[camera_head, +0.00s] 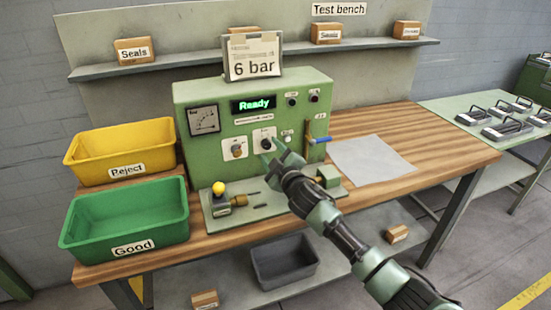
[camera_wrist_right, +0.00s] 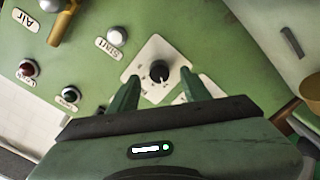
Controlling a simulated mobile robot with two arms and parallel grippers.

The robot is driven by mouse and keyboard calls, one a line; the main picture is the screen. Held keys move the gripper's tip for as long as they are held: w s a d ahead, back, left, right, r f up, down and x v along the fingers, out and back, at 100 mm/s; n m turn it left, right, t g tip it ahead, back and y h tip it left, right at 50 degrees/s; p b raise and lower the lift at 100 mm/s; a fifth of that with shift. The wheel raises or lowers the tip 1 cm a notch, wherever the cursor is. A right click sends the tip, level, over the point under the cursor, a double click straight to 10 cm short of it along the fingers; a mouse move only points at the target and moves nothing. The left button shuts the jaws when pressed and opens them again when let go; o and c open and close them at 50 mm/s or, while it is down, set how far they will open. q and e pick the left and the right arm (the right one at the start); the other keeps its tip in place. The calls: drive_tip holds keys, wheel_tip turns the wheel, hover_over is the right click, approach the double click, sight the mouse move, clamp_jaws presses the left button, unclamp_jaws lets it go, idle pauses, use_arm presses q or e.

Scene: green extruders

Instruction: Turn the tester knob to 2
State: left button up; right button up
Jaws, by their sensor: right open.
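The green tester (camera_head: 252,90) stands on the bench with a lit "Ready" display (camera_head: 254,104). Its black round knob (camera_head: 266,143) sits on a white plate and also shows in the right wrist view (camera_wrist_right: 159,72). The marks around the knob are too small to read surely. My right gripper (camera_head: 272,152) is open in front of the panel. In the wrist view its two fingers (camera_wrist_right: 160,84) stand apart, to either side below the knob, with no clear contact. My left gripper is not in view.
A second plate with a brownish fitting (camera_head: 238,150) is left of the knob. A blue-tipped lever (camera_head: 320,140) sticks out at the panel's right. Yellow "Reject" (camera_head: 85,150) and green "Good" (camera_head: 75,228) bins stand left.

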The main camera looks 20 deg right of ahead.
drive_tip(key=s, duration=0.6)
drive_tip(key=shift+d, duration=0.2)
